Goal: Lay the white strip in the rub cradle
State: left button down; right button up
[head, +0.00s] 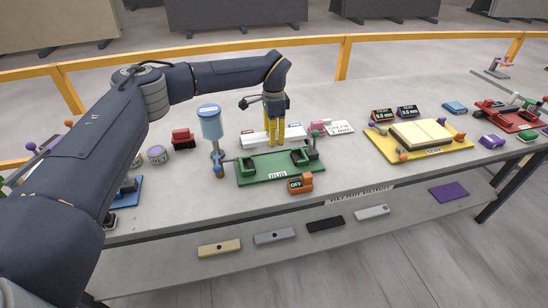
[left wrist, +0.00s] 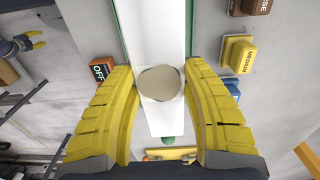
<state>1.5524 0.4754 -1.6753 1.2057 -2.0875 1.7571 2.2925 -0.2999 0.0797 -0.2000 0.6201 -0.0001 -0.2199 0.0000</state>
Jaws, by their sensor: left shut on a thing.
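A long white strip (head: 258,138) shows along the back of the green rub cradle (head: 250,178) in the head view. My left gripper (head: 274,142) points down, its yellow fingers shut on the strip near the middle. In the left wrist view the strip (left wrist: 155,40) runs lengthwise between the fingers (left wrist: 160,92), with a round beige patch on it. Green edges of the cradle (left wrist: 188,15) show along both sides of the strip. I cannot tell whether strip and cradle touch.
An orange OFF block (head: 300,183) stands at the cradle's front. A blue-topped dispenser (head: 211,123) stands at its left. A yellow station (head: 435,151) is to the right. A MEDIUM block (left wrist: 238,54) lies beside the strip. Bare table separates the two stations.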

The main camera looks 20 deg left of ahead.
aim_at(274, 164)
pick_arm(q)
jog(key=shift+f, duration=5.05)
jog(key=shift+f, duration=0.15)
jog(key=c, duration=0.7)
grip_release()
notch_tip(274, 164, up, 12)
jog(key=shift+r, duration=0.15)
